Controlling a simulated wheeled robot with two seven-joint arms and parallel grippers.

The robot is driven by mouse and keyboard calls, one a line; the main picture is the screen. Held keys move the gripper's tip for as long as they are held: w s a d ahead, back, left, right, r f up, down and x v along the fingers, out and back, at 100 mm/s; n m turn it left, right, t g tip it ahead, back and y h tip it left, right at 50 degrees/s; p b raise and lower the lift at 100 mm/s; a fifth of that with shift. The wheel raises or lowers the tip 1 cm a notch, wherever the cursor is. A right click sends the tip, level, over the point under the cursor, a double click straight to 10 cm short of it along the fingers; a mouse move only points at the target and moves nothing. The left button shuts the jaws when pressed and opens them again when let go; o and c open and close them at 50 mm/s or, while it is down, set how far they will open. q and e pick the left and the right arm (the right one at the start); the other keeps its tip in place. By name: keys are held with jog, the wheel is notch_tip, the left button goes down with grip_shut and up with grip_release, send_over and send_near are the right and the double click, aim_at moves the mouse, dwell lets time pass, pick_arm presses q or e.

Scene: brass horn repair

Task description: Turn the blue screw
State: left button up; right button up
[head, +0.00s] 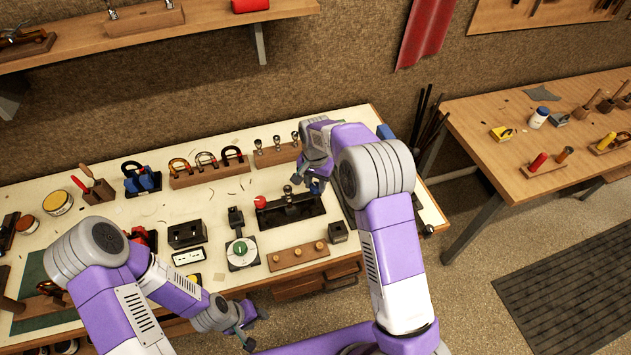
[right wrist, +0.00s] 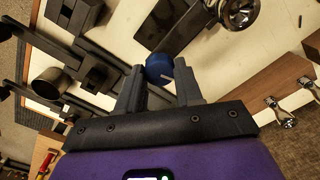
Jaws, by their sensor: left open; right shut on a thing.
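The blue screw (right wrist: 159,67) shows in the right wrist view as a round blue knob with a pale mark, between the fingertips of my right gripper (right wrist: 160,78). The fingers are shut on it from both sides. In the head view my right gripper (head: 317,178) is at the right end of a black fixture (head: 291,213) on the bench, and the arm and fingers mostly hide the screw there. My left gripper (head: 255,328) is open and empty, low in front of the bench's front edge, well away from the screw.
A red knob (head: 260,201) is at the fixture's left end. A green dial (head: 241,249), a wooden block with pegs (head: 298,256) and a small black block (head: 338,232) stand close in front. A rack of horseshoe-shaped pieces (head: 208,169) lies behind. A second table (head: 500,140) is at right.

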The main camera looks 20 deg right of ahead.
aim_at(316, 185)
jog(key=m+p, duration=0.1)
jog(key=m, duration=0.4)
jog(key=shift+r+m, duration=0.15)
jog(key=shift+m, duration=0.15)
jog(key=m+p, duration=0.1)
jog(key=m, duration=0.4)
jog(key=shift+p, duration=0.4)
jog(key=shift+m, duration=0.3)
jog(key=o, duration=1)
jog(key=shift+o, duration=0.2)
notch_tip(316, 185, up, 7)
jog(key=shift+r, duration=0.2)
